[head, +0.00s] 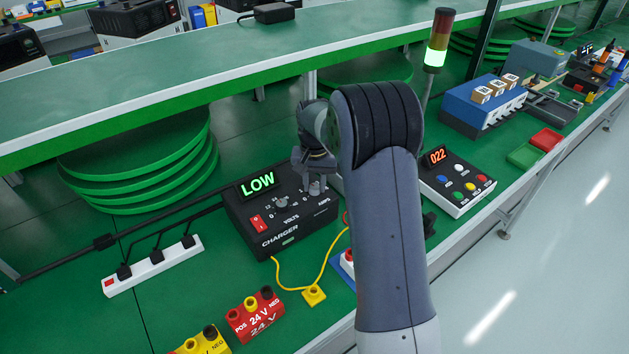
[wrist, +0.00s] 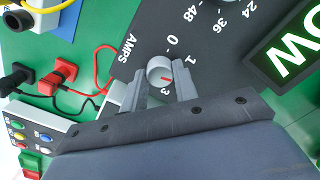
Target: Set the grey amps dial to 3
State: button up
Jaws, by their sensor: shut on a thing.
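The charger (head: 283,216) is a dark box with a lit LOW display, a red switch and VOLTS and AMPS scales. In the wrist view the grey amps dial (wrist: 160,68) is a round knob with a short red mark. My gripper (wrist: 163,82) has one finger on each side of the dial and is shut on it. The numbers 1 and 3 show beside the dial; the red mark lies on the side near the 3, but its exact setting is hard to tell. In the head view my gripper (head: 316,186) is over the AMPS end and hides the dial.
A white power strip (head: 154,266) lies left of the charger. A red 24 V terminal block (head: 255,317) and a yellow plug (head: 314,295) are in front. A button panel (head: 457,184) reading 022 stands right of my arm. A shelf (head: 200,75) runs behind, above the bench.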

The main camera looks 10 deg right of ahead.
aim_at(314, 186)
jog(key=m, duration=0.6)
jog(key=shift+r+m+p, duration=0.1)
jog(key=shift+m+p, duration=0.2)
jog(key=shift+p, duration=0.1)
jog(key=m, duration=0.6)
dwell(0.3)
jog(key=o, duration=1)
notch_tip(314, 186, up, 11)
jog(key=shift+f, duration=0.15)
